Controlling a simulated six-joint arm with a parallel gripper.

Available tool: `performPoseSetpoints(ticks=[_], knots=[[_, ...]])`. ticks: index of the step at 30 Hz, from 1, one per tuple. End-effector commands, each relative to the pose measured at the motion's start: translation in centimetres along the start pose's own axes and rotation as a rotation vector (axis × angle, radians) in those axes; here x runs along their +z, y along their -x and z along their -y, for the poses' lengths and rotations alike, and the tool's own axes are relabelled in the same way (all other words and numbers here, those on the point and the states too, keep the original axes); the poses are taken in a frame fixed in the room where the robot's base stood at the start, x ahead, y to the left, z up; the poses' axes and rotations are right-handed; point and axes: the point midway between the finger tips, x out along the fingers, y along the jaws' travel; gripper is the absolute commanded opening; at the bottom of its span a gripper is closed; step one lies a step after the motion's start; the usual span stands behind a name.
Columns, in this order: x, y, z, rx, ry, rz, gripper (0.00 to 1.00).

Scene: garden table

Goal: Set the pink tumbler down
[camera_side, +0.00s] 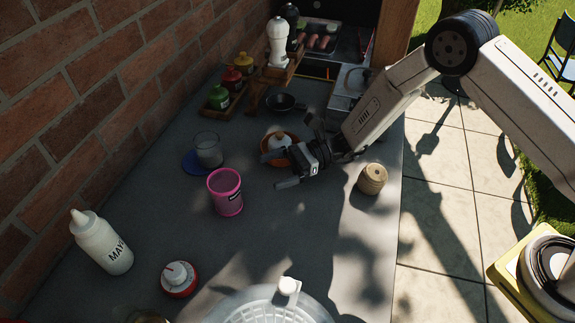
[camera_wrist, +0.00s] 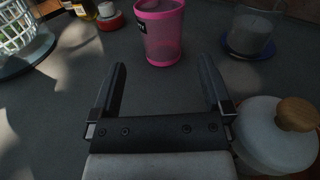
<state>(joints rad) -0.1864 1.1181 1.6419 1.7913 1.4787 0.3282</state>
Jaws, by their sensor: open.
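The pink tumbler (camera_side: 226,194) stands upright on the grey table, left of my gripper in the side view. In the wrist view the tumbler (camera_wrist: 158,40) stands just beyond my fingertips, with a small dark label on its side. My gripper (camera_side: 279,168) is open and empty, low over the table. In the wrist view its two fingers (camera_wrist: 162,75) are spread wide, with bare table between them. The tumbler is apart from both fingers.
A clear glass (camera_side: 208,150) on a blue coaster (camera_side: 192,166) stands behind the tumbler. A white lidded pot (camera_wrist: 272,140) is close beside my gripper. A wooden pot (camera_side: 372,179), mayo bottle (camera_side: 103,242), red-and-white timer (camera_side: 179,279) and white basket (camera_side: 255,308) stand around. Table in front is clear.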

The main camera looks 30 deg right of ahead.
Motion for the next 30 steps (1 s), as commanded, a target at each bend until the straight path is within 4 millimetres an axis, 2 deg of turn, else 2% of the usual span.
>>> performPoseSetpoints(ticks=[8,14,20,30], knots=[[0.6,0.7,-1.3,0.064,0.044,-0.091,1.0],[1.5,2.9,-4.1,0.198,0.152,-0.279,1.0],[2.1,7.0,-7.6,0.369,0.317,-0.515,1.0],[3.4,15.6,-12.1,0.662,0.67,-0.879,1.0]])
